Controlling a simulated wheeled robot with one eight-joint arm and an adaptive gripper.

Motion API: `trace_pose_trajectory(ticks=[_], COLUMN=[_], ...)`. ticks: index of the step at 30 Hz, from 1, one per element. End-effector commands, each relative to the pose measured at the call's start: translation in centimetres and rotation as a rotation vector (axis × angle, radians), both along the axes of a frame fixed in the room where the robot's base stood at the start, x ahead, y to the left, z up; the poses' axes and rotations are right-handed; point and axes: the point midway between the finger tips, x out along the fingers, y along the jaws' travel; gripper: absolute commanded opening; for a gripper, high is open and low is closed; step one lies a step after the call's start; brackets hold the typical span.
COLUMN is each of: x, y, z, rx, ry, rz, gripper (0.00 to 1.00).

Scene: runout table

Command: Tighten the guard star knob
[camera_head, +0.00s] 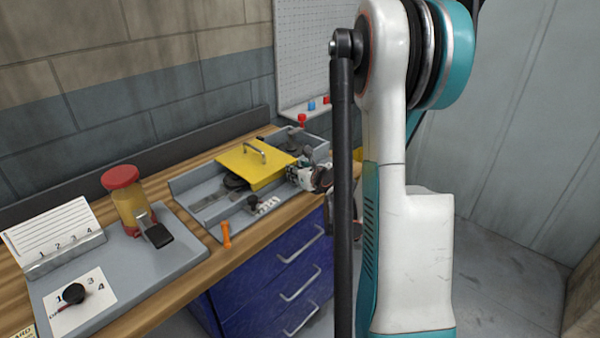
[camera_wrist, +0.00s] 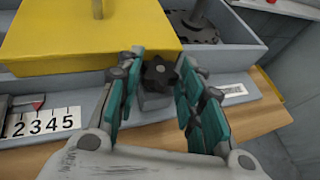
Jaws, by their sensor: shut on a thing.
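The guard star knob (camera_wrist: 159,77) is black and lobed, on a grey block at the front edge of the yellow guard (camera_wrist: 85,42). My gripper (camera_wrist: 162,72) has its teal-padded fingers on either side of the knob and is shut on it. In the head view the yellow guard (camera_head: 252,166) lies over the grey runout tray, with a metal handle on top. There my gripper (camera_head: 297,176) is at the guard's right front corner and hides the knob. How tight the knob is cannot be seen.
A numbered scale (camera_wrist: 42,123) with a red pointer lies left of my gripper. A grey panel (camera_head: 150,262) at left carries a red-capped jar (camera_head: 128,205), a number card and a black dial (camera_head: 73,293). An orange handle (camera_head: 226,235) stands at the tray's front. Blue drawers are below.

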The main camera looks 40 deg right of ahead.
Motion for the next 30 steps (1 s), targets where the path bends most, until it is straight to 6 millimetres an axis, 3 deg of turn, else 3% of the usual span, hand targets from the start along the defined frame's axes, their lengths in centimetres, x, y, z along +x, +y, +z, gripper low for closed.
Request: trace_pose_trajectory(ticks=[19, 20, 22, 30], x=[0.02, 0.02, 0.02, 0.02], y=[0.08, 0.08, 0.08, 0.09], z=[0.0, -0.01, -0.01, -0.01], rx=[0.0, 0.0, 0.0, 0.0], ry=[0.001, 0.001, 0.001, 0.001], rz=[-0.048, -0.048, -0.048, -0.048], gripper=[0.11, 0.4, 0.55, 0.55])
